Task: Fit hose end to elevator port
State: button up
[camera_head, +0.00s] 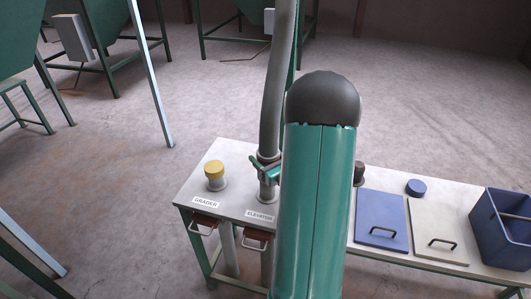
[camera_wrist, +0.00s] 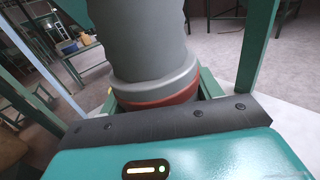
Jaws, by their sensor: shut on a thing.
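The grey hose (camera_head: 276,90) hangs down to the bench, and its collared end (camera_head: 268,160) is directly above and in line with the elevator port (camera_head: 268,191), behind the ELEVATOR label (camera_head: 259,216). They look close or touching; I cannot tell whether the end is seated. My teal gripper (camera_head: 266,173) is shut around the hose end. In the wrist view the hose (camera_wrist: 140,40) fills the middle, with a pale grey collar (camera_wrist: 155,82) and a reddish ring (camera_wrist: 160,100) below. The port is hidden there.
The grader port with a yellow cap (camera_head: 214,170) stands left on the white bench (camera_head: 232,152). A brown cap (camera_head: 358,172) shows partly behind my arm. Right are a blue lid (camera_head: 381,218), a pale lid (camera_head: 440,226), a blue disc (camera_head: 415,187) and a blue bin (camera_head: 500,238).

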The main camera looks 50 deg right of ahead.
jog(key=shift+f, duration=1.65)
jog(key=o, duration=1.2)
jog(key=s+a, duration=0.1)
jog(key=s, duration=0.8)
jog(key=s+a, duration=0.1)
jog(key=s, duration=0.3)
jog(key=shift+s+a, duration=0.25)
jog(key=shift+a, duration=0.1)
jog(key=shift+w, duration=0.1)
